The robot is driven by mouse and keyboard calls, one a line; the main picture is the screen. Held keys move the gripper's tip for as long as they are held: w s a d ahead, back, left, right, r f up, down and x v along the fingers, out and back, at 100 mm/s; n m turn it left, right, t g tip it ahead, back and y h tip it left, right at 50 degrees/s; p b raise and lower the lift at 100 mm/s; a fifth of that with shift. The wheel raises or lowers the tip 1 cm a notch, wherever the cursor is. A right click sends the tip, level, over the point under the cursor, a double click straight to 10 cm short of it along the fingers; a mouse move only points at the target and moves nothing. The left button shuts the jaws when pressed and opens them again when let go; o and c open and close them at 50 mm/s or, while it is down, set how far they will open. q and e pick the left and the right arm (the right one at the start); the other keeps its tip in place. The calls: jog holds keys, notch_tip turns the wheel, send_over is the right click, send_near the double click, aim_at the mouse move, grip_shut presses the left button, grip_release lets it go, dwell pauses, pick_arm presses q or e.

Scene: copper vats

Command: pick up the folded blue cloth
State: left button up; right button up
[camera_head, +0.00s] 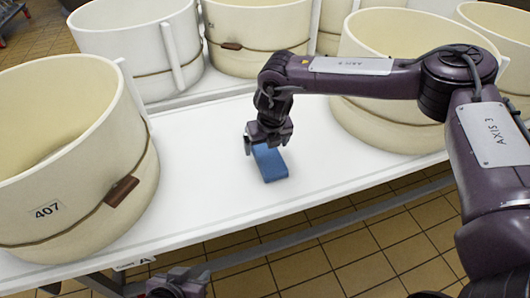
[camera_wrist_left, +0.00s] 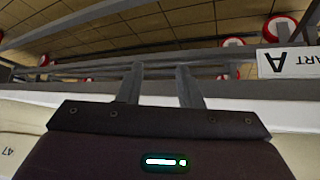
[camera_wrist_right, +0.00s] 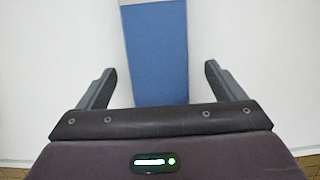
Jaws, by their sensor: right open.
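The folded blue cloth (camera_head: 272,166) lies on the white table top in the head view, a narrow block shape. My right gripper (camera_head: 267,147) is open over its far end, pointing down. In the right wrist view the cloth (camera_wrist_right: 156,50) runs between the two spread fingers of the right gripper (camera_wrist_right: 160,72), with a gap on each side. The far end of the cloth is partly hidden by the gripper in the head view. My left gripper (camera_wrist_left: 162,68) is open and empty, its two fingers apart, low by the table's front edge.
A large cream vat (camera_head: 85,195) labelled 407 stands left of the cloth. Another vat (camera_head: 375,125) stands to the right, behind my right arm. More vats (camera_head: 260,45) line the back. The white table top (camera_head: 205,200) is clear around the cloth; tiled floor lies beyond its front edge.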

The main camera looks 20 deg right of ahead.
pick_arm(q)
jog(key=shift+w+d+r+t+h, duration=0.2)
jog(key=shift+w+r+t, duration=0.25)
jog(key=shift+w+r, duration=0.2)
jog(key=shift+w+d+r+t+h, duration=0.1)
jog(key=shift+w+d+r+t, duration=0.05)
jog(key=shift+w+r+t, duration=0.45)
pick_arm(e)
jog(key=shift+w+f, duration=0.25)
jog(key=shift+f, duration=0.4)
pick_arm(q)
jog(key=shift+w, duration=0.1)
jog(key=shift+g, duration=0.25)
pick_arm(e)
jog(key=c, duration=1.2)
